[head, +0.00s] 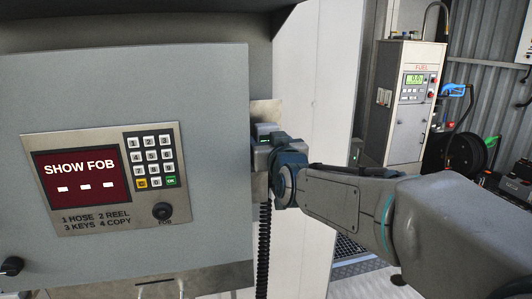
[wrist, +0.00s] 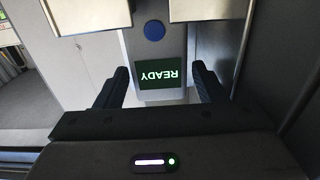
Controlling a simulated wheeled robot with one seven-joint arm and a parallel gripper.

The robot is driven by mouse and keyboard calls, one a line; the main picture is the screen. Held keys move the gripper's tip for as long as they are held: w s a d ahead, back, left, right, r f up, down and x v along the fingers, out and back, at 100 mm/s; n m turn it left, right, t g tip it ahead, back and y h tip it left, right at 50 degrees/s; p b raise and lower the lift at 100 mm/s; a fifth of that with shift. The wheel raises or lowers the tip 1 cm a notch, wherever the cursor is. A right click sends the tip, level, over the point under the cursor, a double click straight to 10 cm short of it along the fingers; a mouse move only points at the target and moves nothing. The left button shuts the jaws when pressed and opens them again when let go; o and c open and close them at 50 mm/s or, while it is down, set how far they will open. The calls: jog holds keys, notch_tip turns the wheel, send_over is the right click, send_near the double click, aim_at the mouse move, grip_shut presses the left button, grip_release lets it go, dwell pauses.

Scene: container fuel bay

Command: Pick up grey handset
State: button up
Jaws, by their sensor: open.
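The grey handset shows in the wrist view (wrist: 150,95) with a blue round button and a dark green screen that reads READY, upside down. My gripper (wrist: 161,70) is open. Its two black fingers stand on either side of the handset, with a small gap visible on each side. In the head view, the handset (head: 265,128) is mostly hidden behind my gripper (head: 266,150), at the right side of the grey cabinet. A black coiled cord (head: 264,250) hangs below it.
The grey cabinet (head: 90,95) fills the left, with a keypad (head: 150,160) and a red screen reading SHOW FOB (head: 82,177). A pale FUEL dispenser (head: 407,100) stands back right, near a blue nozzle (head: 453,90) and a black reel (head: 466,153).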

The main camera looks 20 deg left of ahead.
jog(key=shift+w+a, duration=0.1)
jog(key=shift+w, duration=0.1)
jog(key=shift+c, duration=0.3)
jog(key=c, duration=0.9)
jog(key=shift+r+b, duration=0.15)
jog(key=shift+b, duration=0.15)
